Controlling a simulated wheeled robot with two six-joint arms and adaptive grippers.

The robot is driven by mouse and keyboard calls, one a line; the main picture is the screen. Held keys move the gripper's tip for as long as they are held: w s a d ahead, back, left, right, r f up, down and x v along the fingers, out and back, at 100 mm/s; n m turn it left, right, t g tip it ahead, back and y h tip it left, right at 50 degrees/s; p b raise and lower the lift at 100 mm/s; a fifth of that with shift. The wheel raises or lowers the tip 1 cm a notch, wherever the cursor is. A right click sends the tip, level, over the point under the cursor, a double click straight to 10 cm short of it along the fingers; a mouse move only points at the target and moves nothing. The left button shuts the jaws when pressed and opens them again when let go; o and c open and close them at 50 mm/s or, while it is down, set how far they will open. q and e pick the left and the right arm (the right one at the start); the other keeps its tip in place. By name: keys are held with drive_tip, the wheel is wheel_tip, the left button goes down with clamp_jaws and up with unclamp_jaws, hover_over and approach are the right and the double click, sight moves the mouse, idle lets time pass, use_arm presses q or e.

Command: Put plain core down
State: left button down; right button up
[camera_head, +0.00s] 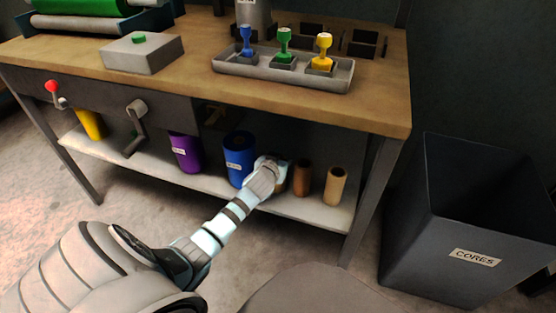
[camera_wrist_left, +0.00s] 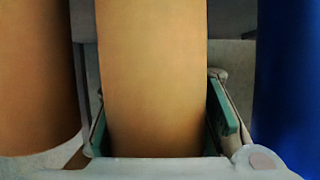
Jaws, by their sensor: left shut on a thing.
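My left gripper (camera_head: 270,170) reaches onto the lower shelf (camera_head: 215,183) under the bench. In the left wrist view its fingers (camera_wrist_left: 160,115) are shut on a plain tan core (camera_wrist_left: 155,60), one finger on each side. The core is upright; in the head view the gripper hides most of it. I cannot tell whether its base touches the shelf. A brown core (camera_head: 302,178) stands just right of the gripper, and a lighter tan core (camera_head: 335,186) stands further right. My right gripper is not in view.
A blue roll (camera_head: 238,158) stands close left of the gripper, then a purple roll (camera_head: 186,153) and a yellow roll (camera_head: 91,124). The bench leg (camera_head: 369,200) bounds the shelf at right. A dark bin labelled CORES (camera_head: 420,215) stands right. A stamp tray (camera_head: 235,72) sits on top.

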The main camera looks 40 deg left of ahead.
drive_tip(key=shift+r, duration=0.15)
use_arm(q)
drive_tip(key=shift+f, duration=0.15)
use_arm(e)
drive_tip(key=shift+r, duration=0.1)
use_arm(q)
drive_tip(key=c, duration=1.1)
unclamp_jaws()
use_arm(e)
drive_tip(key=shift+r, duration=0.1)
use_arm(q)
drive_tip(key=shift+o, duration=0.2)
